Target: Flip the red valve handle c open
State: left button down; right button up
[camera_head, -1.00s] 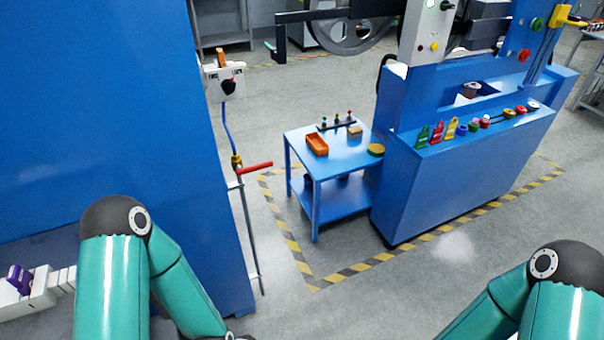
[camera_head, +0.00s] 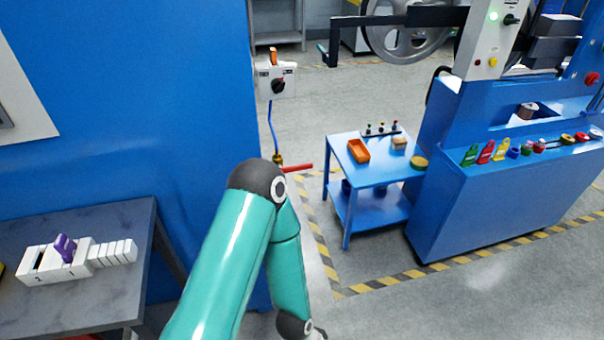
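The red valve handle (camera_head: 299,168) sticks out to the right, roughly level, from a small brass-coloured valve (camera_head: 279,160) on the thin pipe beside the tall blue cabinet's edge. No letter is readable on it. My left arm stands in front of the cabinet, its elbow just left of and below the valve, hiding most of the pipe under it. The arm's forearm runs down to the bottom edge, and its gripper is out of view. My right arm and gripper are out of view.
A white box with a black knob (camera_head: 278,86) is above the valve. A blue side table (camera_head: 345,183) stands right of it, beside a blue machine (camera_head: 490,215). A grey table (camera_head: 105,300) with white blocks is at left. Floor with yellow-black tape (camera_head: 385,283) is clear.

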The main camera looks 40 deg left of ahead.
aim_at(295, 168)
jog(key=z, duration=0.25)
jog(key=i, duration=1)
jog(key=u, duration=1.4)
